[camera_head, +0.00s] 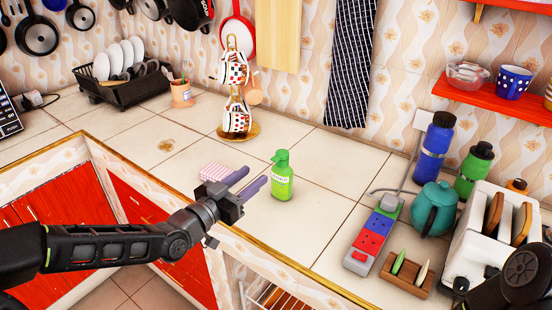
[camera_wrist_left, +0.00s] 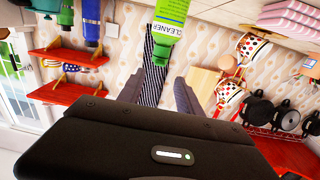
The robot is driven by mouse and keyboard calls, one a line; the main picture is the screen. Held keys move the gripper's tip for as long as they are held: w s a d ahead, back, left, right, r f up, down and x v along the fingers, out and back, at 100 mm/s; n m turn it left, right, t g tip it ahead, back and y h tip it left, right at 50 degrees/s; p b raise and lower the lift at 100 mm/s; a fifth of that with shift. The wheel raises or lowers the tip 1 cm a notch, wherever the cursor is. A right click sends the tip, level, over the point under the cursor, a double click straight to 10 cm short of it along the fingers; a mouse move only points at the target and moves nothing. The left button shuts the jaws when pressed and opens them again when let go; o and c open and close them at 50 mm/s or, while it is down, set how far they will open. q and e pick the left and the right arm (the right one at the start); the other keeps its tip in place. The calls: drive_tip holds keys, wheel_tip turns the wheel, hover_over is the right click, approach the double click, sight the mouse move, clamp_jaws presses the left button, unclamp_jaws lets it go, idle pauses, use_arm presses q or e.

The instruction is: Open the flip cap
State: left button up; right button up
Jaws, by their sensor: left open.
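A green cleaner bottle (camera_head: 282,184) stands upright on the tiled counter, with a green cap (camera_head: 281,156) on top that looks closed. My left gripper (camera_head: 256,178) is open and empty, just left of the bottle, its two fingers pointing toward it and apart from it. My right gripper is not visible; only a dark arm part shows at lower right.
A pink striped cloth-like block (camera_head: 216,172) lies behind my left gripper. A mug stand (camera_head: 252,130) stands behind the bottle. A power strip (camera_head: 371,240), teal teapot (camera_head: 432,208), wooden holder (camera_head: 405,274) and toaster (camera_head: 495,235) are at right. Counter around the bottle is clear.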

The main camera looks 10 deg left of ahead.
sight(273, 161)
use_arm(q)
drive_tip(key=shift+s, duration=0.1)
drive_tip(key=shift+x, duration=3.95)
clamp_jaws()
